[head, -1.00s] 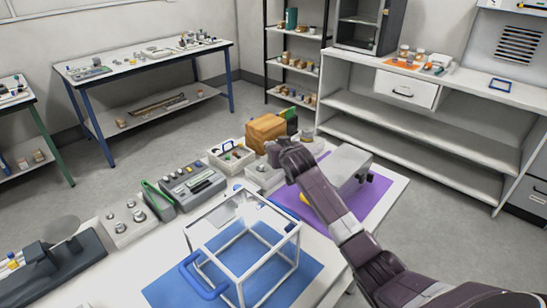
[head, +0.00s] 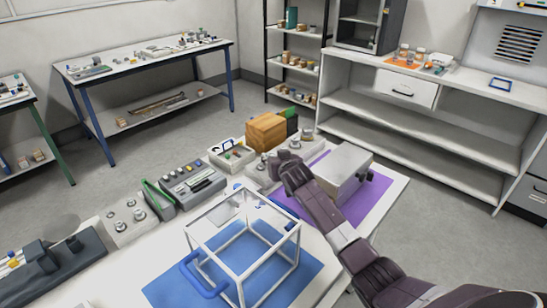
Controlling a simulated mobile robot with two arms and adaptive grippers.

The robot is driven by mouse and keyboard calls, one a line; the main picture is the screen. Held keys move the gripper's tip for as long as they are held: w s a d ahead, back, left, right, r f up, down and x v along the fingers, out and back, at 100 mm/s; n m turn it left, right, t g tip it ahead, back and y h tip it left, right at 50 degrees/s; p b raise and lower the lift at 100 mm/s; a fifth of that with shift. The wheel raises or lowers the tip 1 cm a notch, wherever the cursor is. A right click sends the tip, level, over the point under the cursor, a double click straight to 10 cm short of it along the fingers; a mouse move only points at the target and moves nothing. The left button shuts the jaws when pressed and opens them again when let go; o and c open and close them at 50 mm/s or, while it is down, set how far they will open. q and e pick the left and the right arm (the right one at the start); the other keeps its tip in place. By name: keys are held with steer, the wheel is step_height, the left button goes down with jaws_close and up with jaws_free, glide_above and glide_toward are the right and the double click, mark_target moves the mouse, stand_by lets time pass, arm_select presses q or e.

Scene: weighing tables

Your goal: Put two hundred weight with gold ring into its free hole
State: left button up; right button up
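A pale weight block (head: 121,232) with several metal weights standing in it is at the left of the near table. A second pale block (head: 252,174) with metal pieces lies at the back, just left of my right gripper (head: 279,158). My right gripper is low over the right end of this block, pointing away from me. Its fingertips are small and partly hidden by its own body, so I cannot tell whether they hold anything. I cannot make out a gold ring on any weight or which hole is free. My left gripper is not in view.
A white-framed clear case (head: 241,262) with a blue handle stands on a blue mat (head: 160,290). A grey box (head: 343,172) sits on a purple mat (head: 375,205) beside my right arm. A grey button device (head: 192,184), a wooden box (head: 266,132) and a silver weight (head: 307,135) line the back.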

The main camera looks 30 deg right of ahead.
steer(key=shift+r, duration=0.1)
steer(key=shift+r, duration=0.15)
steer(key=v, duration=1.2)
stand_by(0.5)
